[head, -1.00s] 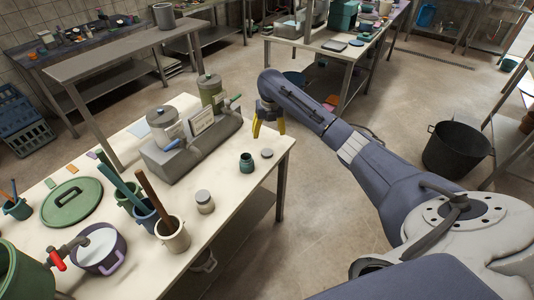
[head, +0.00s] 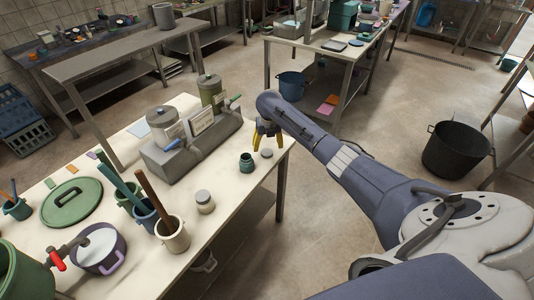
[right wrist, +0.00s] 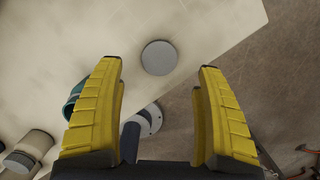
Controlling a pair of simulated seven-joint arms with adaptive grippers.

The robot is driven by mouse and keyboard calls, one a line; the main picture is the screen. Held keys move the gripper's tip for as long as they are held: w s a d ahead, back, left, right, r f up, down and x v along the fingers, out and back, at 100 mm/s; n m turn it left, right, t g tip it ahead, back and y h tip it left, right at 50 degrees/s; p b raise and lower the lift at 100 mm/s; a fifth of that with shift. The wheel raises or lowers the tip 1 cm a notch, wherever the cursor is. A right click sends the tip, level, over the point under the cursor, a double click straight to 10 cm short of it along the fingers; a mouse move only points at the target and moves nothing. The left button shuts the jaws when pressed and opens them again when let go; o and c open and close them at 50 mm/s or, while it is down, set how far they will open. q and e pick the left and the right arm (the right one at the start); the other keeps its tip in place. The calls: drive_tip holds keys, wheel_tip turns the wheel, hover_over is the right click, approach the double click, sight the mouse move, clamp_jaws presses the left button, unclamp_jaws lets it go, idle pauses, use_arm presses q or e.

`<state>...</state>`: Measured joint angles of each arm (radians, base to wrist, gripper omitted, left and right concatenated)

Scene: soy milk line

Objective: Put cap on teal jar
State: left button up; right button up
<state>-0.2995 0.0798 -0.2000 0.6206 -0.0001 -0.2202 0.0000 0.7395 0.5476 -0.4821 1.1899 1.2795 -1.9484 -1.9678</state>
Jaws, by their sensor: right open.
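The small teal jar (head: 246,162) stands open near the table's right edge; it also shows in the right wrist view (right wrist: 72,97), partly hidden behind a finger. A flat round grey cap (head: 267,153) lies on the table just right of the jar; in the right wrist view the cap (right wrist: 159,57) lies beyond and between the fingertips. My right gripper (head: 265,146) has yellow fingers spread open and empty, above the table close to the cap and jar. My left gripper is not in view.
A small lidded jar (head: 205,202) stands nearer the front. A grey dispenser block (head: 190,150) with two canisters stands behind. A white cup with sticks (head: 172,236) and a purple pot (head: 100,250) are at the left front. The table's right edge (head: 270,180) is close.

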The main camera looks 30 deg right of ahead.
sight(267, 152)
drive_tip(key=shift+w+d+f, duration=0.1)
drive_tip(key=shift+w+f, duration=0.15)
drive_tip(key=shift+f, duration=1.05)
drive_tip(key=shift+w+f, duration=0.2)
drive_tip(key=shift+f, duration=1.05)
drive_tip(key=c, duration=0.9)
